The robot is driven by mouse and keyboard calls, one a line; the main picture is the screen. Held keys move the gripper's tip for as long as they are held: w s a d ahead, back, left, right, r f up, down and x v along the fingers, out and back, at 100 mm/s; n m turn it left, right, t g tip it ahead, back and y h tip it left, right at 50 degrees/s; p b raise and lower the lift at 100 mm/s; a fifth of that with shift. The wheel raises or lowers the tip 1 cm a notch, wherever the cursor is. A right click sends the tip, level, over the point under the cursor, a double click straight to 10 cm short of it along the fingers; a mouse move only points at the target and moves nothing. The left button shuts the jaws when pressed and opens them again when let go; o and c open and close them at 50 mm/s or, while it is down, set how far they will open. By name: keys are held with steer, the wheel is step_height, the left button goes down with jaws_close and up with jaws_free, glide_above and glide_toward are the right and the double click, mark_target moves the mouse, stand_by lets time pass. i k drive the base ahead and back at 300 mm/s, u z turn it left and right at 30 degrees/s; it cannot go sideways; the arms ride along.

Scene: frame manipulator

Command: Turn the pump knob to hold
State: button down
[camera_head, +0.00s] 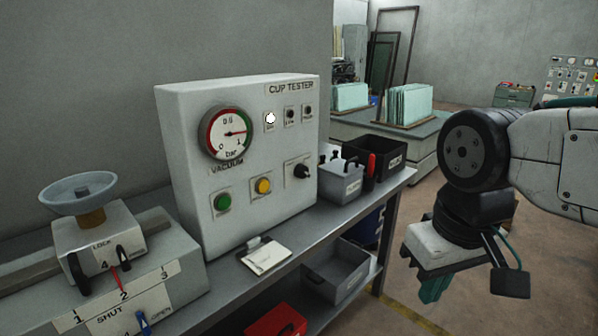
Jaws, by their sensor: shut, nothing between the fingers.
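The white CUP TESTER box (247,185) stands on the grey bench, its front facing me. A black rotary knob (301,171) sits at the lower right of its front panel. It is the likely pump knob, but its label and exact pointer direction are too small to read. My gripper (432,289) hangs at the right, in front of the bench's right end. Its teal fingers point down, are shut and hold nothing. It is well apart from the knob.
A suction cup fixture (100,240) stands at left.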

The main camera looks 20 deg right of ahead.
mark_target(301, 171)
steer(key=k, duration=1.2)
steer(key=z, duration=0.85)
steer(key=i, duration=1.6)
steer(key=u, duration=0.7)
